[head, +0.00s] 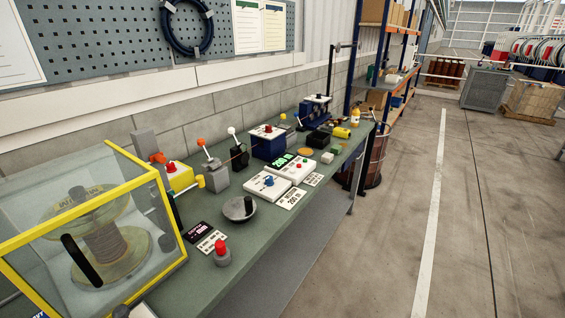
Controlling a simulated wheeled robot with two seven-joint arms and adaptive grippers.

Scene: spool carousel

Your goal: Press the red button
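A red button (220,244) with a domed cap stands on a round grey base near the front edge of the bench. A second red button (170,167) sits on a yellow box by the wall. A small red knob (298,165) is on a white box with a green display, and a red piece (267,128) tops a blue box farther back. I cannot tell from the picture whether any of these is pressed. Neither of my grippers is in view.
The long green bench (190,286) runs along the wall. A yellow-framed clear case (150,191) with a spool inside stands at the left. Levers, a grey dish (239,210) and label cards crowd the bench top. The floor to the right (390,250) is clear.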

